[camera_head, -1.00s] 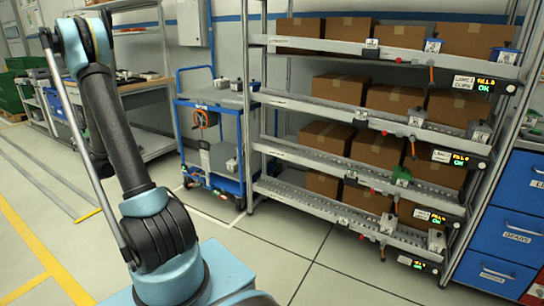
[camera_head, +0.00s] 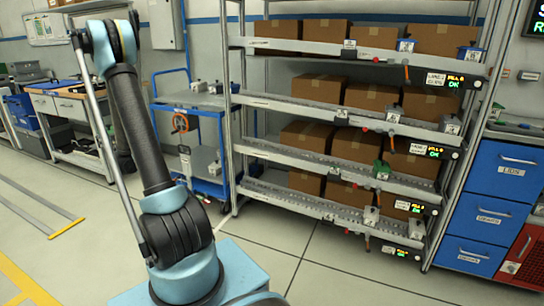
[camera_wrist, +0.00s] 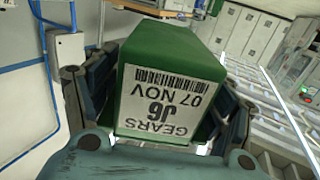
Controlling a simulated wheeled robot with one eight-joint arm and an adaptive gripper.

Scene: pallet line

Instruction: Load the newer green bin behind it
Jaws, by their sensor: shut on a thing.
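A green bin (camera_wrist: 180,62) fills the middle of the wrist view. Its white label (camera_wrist: 166,102) is upside down in the picture and reads GEARS, J6, 07 NOV, with a barcode. My gripper (camera_wrist: 158,92) is shut on this bin, one dark finger along each side. The bin's far side is hidden. In the head view my arm shows, but the gripper and held bin do not. A small green item (camera_head: 381,169) sits at the front of a lower rack level; I cannot tell what it is.
A sloped rack (camera_head: 300,152) holds brown boxes (camera_head: 372,97) on several levels, with small lit displays at right. Blue drawers (camera_head: 505,170) stand right of it, a blue cart (camera_head: 200,100) left, a workbench (camera_head: 60,105) farther left. Floor before the rack is clear.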

